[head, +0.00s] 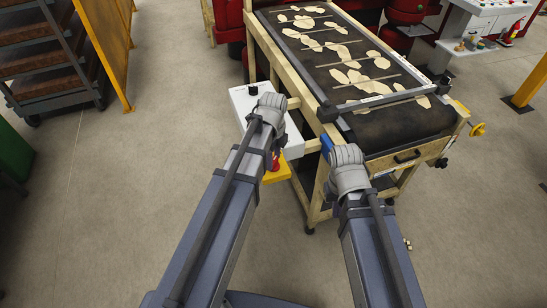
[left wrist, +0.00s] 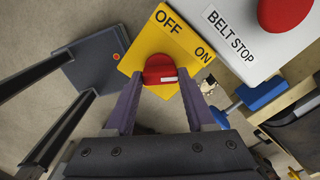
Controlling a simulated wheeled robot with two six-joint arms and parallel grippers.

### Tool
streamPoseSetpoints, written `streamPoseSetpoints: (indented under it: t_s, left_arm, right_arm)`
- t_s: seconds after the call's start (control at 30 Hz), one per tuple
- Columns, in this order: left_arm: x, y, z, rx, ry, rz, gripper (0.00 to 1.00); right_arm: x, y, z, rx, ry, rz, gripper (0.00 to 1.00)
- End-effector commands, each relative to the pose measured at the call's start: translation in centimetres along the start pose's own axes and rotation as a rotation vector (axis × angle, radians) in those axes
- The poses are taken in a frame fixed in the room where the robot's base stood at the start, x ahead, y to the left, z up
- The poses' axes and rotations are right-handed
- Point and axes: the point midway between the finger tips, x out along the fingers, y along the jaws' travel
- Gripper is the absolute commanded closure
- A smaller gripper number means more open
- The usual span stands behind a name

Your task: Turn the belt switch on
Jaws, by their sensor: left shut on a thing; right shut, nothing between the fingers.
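The belt switch is a red knob (left wrist: 160,68) on a yellow plate (left wrist: 140,52) lettered OFF and ON. My left gripper (left wrist: 160,82) is shut on the knob, one purple finger on each side. A short white mark shows on the knob; I cannot tell clearly which word it points to. In the head view the yellow plate (head: 279,174) sits below the white control box (head: 240,98), partly behind my left arm. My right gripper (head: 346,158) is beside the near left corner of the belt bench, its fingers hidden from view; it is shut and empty.
A red button (left wrist: 284,10) on a white panel marked BELT STOP (left wrist: 232,38) is close to the right of the switch. The wooden-framed belt bench (head: 266,50) carries several flat tan pieces. A shelf rack (head: 50,60) stands at far left. The floor (head: 120,200) on the left is clear.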

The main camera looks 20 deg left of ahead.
Motion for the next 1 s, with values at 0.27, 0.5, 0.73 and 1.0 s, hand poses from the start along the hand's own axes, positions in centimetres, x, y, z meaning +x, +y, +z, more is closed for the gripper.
streamPoseSetpoints:
  t_s: [0.27,0.5,0.73,1.0]
  left_arm:
    - [0.0,0.0,0.0,0.003,0.0,0.001,0.41]
    - [0.0,0.0,0.0,0.001,0.0,0.001,0.15]
    - [0.0,0.0,0.0,0.0,0.0,0.0,0.15]
    - [-1.3,0.0,0.0,0.0,0.0,0.0,0.15]
  right_arm:
    - [0.0,0.0,0.0,0.0,0.0,0.0,1.0]
    - [0.0,0.0,0.0,0.0,0.0,0.0,1.0]
    - [0.0,0.0,0.0,0.0,0.0,0.0,1.0]
    - [-1.3,0.1,0.1,0.002,0.0,0.0,1.0]
